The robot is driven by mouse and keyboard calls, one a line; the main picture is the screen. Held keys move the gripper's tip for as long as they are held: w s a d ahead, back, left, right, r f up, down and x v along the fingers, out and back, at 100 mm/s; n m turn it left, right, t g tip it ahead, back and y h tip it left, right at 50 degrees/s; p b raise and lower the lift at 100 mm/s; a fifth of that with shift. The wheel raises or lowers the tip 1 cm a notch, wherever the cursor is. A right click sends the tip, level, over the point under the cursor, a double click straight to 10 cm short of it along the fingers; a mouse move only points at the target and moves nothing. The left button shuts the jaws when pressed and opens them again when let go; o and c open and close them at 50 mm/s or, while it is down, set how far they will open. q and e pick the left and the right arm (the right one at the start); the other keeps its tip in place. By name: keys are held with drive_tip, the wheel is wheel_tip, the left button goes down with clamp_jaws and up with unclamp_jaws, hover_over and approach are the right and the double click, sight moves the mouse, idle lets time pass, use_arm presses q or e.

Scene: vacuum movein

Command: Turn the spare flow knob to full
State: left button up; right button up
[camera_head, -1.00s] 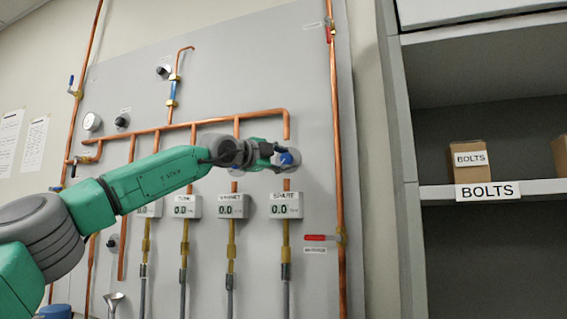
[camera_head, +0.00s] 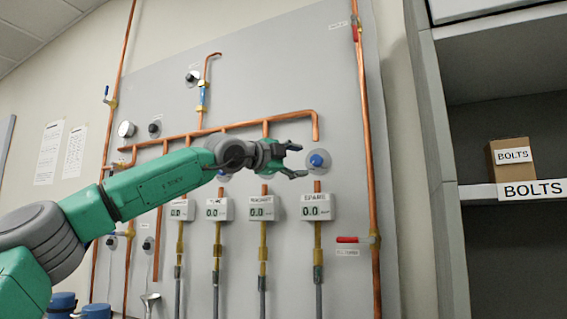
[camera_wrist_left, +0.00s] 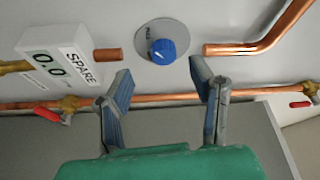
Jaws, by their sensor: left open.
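The spare flow knob (camera_head: 317,160) is blue on a round grey plate, above the display box labelled SPARE (camera_head: 318,207), which reads 0.0. In the left wrist view the knob (camera_wrist_left: 160,50) lies beyond and between the fingertips, with a visible gap. The SPARE box (camera_wrist_left: 58,65) shows there at the left. My left gripper (camera_head: 297,160) is open and empty, just left of the knob in the head view; its fingers also show in the left wrist view (camera_wrist_left: 160,78). My right gripper is not in view.
Copper pipes (camera_head: 225,128) run across the grey panel (camera_head: 280,75). Other display boxes (camera_head: 262,208) stand in a row left of SPARE. A red-handled valve (camera_head: 350,240) sits lower right. A shelf (camera_head: 480,193) with a BOLTS box (camera_head: 511,165) is at the right.

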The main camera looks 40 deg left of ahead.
use_arm(q)
drive_tip(key=s+a, duration=0.1)
drive_tip(key=s, duration=0.5)
drive_tip(key=shift+a+f, duration=0.15)
drive_tip(key=shift+f, duration=0.3)
